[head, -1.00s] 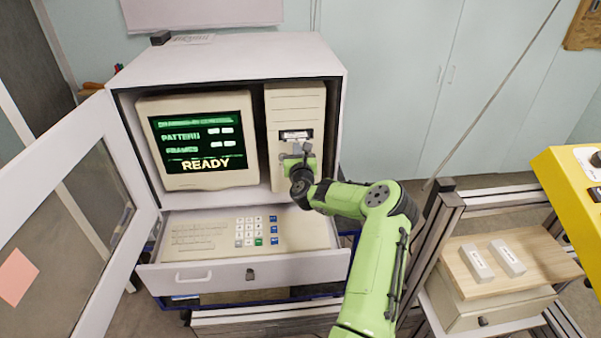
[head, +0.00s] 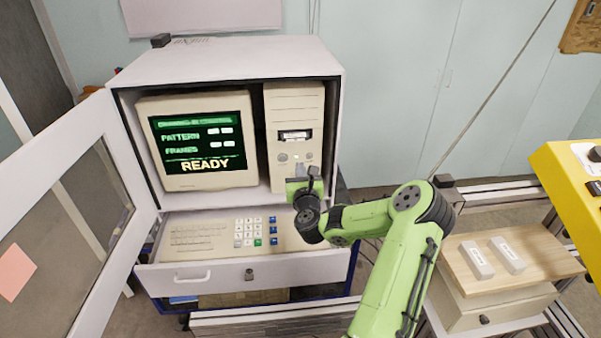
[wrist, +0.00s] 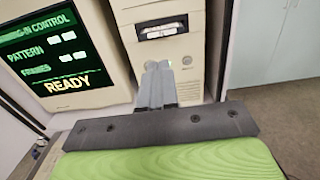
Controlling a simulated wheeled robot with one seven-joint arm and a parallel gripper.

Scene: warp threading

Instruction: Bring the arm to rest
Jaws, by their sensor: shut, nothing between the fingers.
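My green arm reaches up from the lower right in the head view, bent at the elbow. My gripper (head: 301,171) is in front of the lower part of the beige computer tower (head: 293,110), above the right end of the keyboard drawer. In the wrist view my gripper (wrist: 158,68) shows its two grey fingers together, with nothing between them, pointing at the tower front below its drive slot. I cannot tell for sure from the picture how small the gap to the tower is.
The monitor (head: 201,140) reads READY inside the cabinet (head: 230,62). The cabinet door (head: 75,200) stands open at left, and the keyboard drawer (head: 220,272) is pulled out. A wooden-topped stand (head: 465,275) with two white blocks and a yellow panel (head: 565,190) are at right.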

